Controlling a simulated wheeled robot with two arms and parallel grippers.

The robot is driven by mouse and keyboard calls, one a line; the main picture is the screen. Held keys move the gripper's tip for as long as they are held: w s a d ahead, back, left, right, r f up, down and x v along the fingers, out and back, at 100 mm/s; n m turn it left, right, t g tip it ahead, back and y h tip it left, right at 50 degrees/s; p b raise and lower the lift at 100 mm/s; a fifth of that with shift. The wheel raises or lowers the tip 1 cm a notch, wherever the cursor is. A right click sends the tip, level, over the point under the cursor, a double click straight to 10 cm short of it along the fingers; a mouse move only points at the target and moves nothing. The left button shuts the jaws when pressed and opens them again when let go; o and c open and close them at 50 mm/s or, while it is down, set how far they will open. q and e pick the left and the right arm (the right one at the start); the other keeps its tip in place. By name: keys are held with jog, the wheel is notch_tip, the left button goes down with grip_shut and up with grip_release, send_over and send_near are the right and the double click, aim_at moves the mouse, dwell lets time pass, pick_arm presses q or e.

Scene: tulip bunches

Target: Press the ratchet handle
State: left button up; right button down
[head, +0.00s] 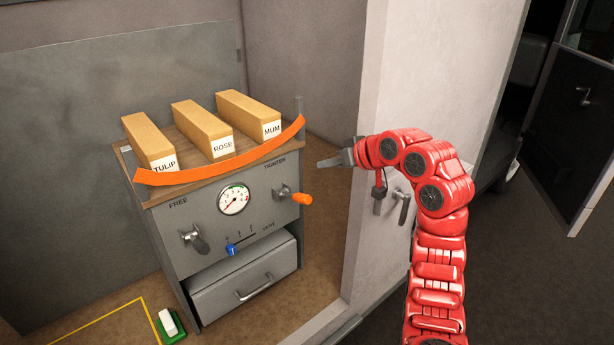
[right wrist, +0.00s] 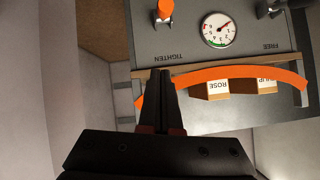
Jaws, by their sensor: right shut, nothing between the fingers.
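A grey cabinet (head: 215,262) carries a lever with an orange grip (head: 301,199) on its front, below the word TIGHTEN; I take it to be the ratchet handle. It points out to the right. In the right wrist view, which is upside down, the orange grip (right wrist: 165,10) shows at the top edge, beyond my fingertips. My right gripper (head: 322,163) is shut and empty, to the right of the cabinet and above the handle, apart from it. It also shows in the right wrist view (right wrist: 160,76). My left gripper is not in view.
An orange strap (head: 225,166) curves across the front of three boxes labelled TULIP, ROSE and MUM. A gauge (head: 233,199), a grey lever (head: 195,240), a blue lever (head: 231,248) and a drawer (head: 245,283) are on the front. A pale wall (head: 385,130) stands close behind my right gripper.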

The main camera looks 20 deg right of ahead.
jog(key=shift+s+r+g, duration=0.15)
jog(key=shift+s+g, duration=0.15)
jog(key=shift+s, duration=0.05)
jog(key=shift+a, duration=0.1)
jog(key=p, duration=0.5)
send_over(294, 195)
jog(key=d, duration=0.3)
jog(key=f, duration=0.6)
jog(key=shift+s+a, duration=0.1)
jog(key=shift+s, duration=0.2)
jog(key=s+f+p, duration=0.1)
jog(key=f, duration=0.2)
jog(key=shift+s+p, duration=0.35)
jog(key=shift+p, duration=0.05)
jog(key=shift+f, duration=0.25)
